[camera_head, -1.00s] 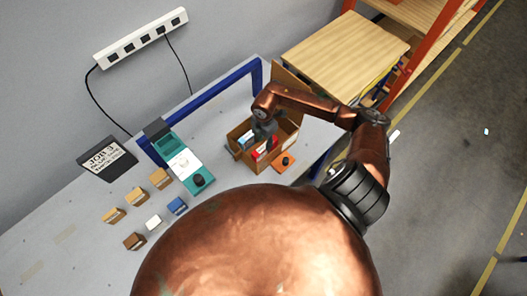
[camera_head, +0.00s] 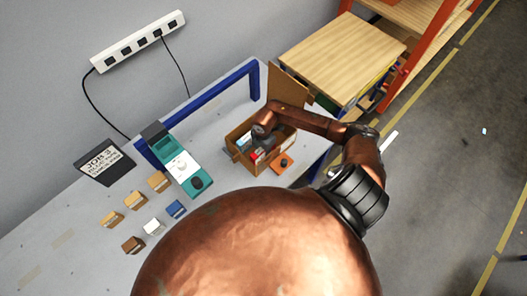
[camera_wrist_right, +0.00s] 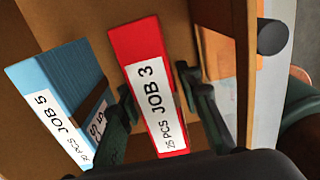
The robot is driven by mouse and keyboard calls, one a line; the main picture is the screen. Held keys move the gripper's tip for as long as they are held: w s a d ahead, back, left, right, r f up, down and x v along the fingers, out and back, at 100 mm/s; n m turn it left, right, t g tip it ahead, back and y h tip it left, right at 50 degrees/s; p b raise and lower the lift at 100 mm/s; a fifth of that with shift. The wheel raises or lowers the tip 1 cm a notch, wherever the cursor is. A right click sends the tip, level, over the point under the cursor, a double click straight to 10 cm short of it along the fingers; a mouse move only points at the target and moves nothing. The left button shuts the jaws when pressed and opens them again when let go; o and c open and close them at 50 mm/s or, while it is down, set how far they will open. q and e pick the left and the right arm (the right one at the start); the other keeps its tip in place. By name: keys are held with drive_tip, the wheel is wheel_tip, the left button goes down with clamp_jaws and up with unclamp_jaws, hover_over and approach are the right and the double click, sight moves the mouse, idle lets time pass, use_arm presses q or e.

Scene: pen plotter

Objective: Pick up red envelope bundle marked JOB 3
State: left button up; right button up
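The red envelope bundle (camera_wrist_right: 135,50) marked JOB 3, 25 PCS stands in an open cardboard box (camera_head: 242,133) on the table. In the right wrist view, my right gripper (camera_wrist_right: 162,108) is open, with one dark finger on each side of the red bundle. The fingers look close to its sides; contact is not clear. A light blue bundle (camera_wrist_right: 55,75) marked JOB 5 stands to the left of it. In the head view, my right arm reaches into the box and hides most of its contents. My left gripper is not in view.
The box's raised flap (camera_head: 288,85) stands at the back. An orange pad with a black knob (camera_head: 284,164) lies beside the box. A teal plotter (camera_head: 166,143), several small blocks and a JOB 3 sign (camera_head: 103,163) are to the left.

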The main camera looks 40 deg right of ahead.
clamp_jaws()
idle(0.3)
